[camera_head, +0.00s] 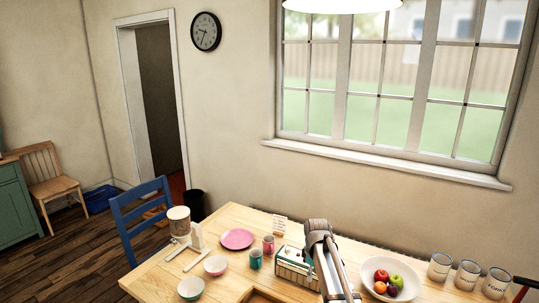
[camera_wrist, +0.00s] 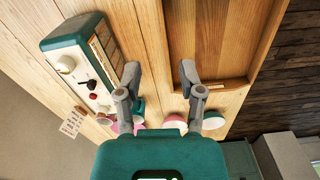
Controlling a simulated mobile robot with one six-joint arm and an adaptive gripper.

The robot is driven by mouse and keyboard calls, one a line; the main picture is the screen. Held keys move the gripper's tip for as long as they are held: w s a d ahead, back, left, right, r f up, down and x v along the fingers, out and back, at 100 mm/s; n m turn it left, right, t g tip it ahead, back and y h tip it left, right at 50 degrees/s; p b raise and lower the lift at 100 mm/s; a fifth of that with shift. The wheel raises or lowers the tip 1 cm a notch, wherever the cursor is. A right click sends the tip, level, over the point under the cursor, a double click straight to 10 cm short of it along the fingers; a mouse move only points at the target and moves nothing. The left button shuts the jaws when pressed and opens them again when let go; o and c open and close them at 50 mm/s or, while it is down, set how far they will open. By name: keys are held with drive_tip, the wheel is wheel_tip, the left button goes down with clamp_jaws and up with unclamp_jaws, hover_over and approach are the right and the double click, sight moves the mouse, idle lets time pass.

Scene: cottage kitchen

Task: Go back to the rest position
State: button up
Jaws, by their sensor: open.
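My gripper (camera_wrist: 160,72) shows in the wrist view with its two fingers spread apart and nothing between them. It is above the wooden table, over the strip between a green-and-cream box with knobs (camera_wrist: 72,65) and a shallow wooden tray (camera_wrist: 222,35). In the head view my arm rises at the bottom centre, in front of the table (camera_head: 150,284); the fingers cannot be made out there.
A pink plate (camera_head: 237,239), two mugs (camera_head: 256,259), two small bowls (camera_head: 215,265) and a dispenser (camera_head: 179,222) stand left of the arm. A fruit bowl (camera_head: 408,290) and canisters (camera_head: 467,277) stand right. A blue chair (camera_head: 130,213) is at the table's left.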

drive_tip(key=s+f+m+b, duration=0.3)
drive_tip(key=s, duration=0.4)
drive_tip(key=s+d+f+m+b, duration=0.1)
drive_tip(key=s+f+m+b, duration=0.1)
drive_tip(key=s, duration=0.4)
drive_tip(key=s+f+m+b, duration=0.3)
drive_tip(key=s+f+m, duration=0.1)
drive_tip(key=s, duration=0.3)
drive_tip(key=shift+s+d+m+b, duration=0.3)
drive_tip(key=shift+d+m, duration=0.05)
drive_tip(key=shift+m, duration=0.35)
drive_tip(key=shift+s, duration=0.25)
drive_tip(key=shift+s, duration=0.1)
